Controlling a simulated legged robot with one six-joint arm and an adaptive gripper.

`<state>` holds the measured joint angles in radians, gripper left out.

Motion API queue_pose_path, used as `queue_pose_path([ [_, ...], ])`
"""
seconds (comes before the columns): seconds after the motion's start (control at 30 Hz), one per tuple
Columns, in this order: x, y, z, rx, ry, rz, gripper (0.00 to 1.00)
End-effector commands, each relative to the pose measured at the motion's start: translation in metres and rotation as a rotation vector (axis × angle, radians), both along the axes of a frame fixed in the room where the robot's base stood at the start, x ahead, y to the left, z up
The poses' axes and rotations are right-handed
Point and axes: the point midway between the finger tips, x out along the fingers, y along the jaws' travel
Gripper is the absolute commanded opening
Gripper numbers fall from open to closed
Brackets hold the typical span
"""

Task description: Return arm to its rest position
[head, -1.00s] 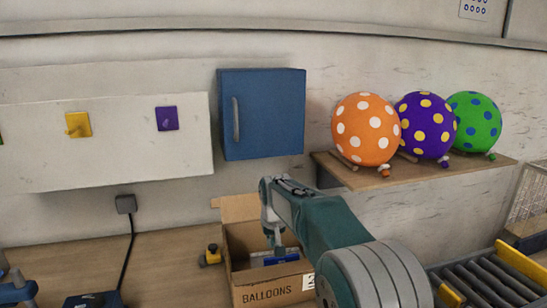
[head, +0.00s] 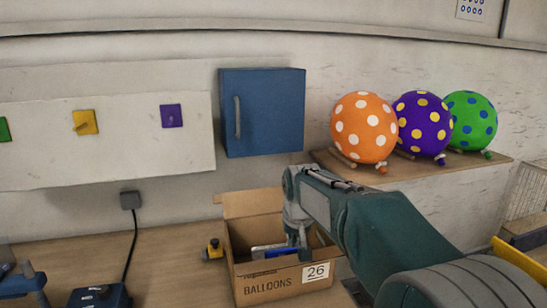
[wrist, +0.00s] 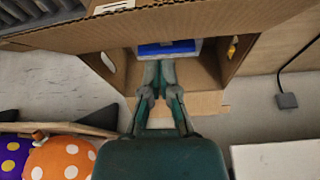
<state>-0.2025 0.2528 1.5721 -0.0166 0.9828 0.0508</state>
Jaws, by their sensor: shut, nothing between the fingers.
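My gripper (head: 303,252) points down over the open cardboard box (head: 290,284) in the head view, with my grey and teal arm reaching in from the lower right. Its fingers also show in the wrist view (wrist: 159,76), close together with nothing between them. Behind the fingertips in that view is a blue and white item (wrist: 168,48) inside the box. Part of this item (head: 272,251) shows beside the gripper in the head view. I cannot tell whether the fingertips touch it.
Orange (head: 364,128), purple (head: 424,124) and green (head: 471,120) spotted balloons sit on a wall shelf (head: 440,172) at right. A blue cabinet (head: 270,112) hangs above the box. A white board (head: 110,150) with coloured hooks is at left. A roller conveyor (wrist: 40,22) shows at the wrist view's upper left.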

Motion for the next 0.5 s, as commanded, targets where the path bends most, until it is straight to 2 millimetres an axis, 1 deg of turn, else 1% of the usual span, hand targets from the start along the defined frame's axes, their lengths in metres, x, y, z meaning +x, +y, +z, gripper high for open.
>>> queue_pose_path([
  [0.03,-0.014,-0.008,0.009,0.002,-0.011,-0.008,0.00],
  [0.17,-0.054,-0.029,0.027,0.006,-0.032,-0.030,0.00],
  [0.2,-0.067,-0.036,0.030,0.007,-0.039,-0.037,0.00],
  [0.33,-0.111,-0.054,0.038,0.009,-0.059,-0.058,0.00],
  [0.47,-0.155,-0.070,0.040,0.011,-0.081,-0.079,0.00],
  [0.5,-0.168,-0.074,0.039,0.011,-0.088,-0.087,0.00],
])
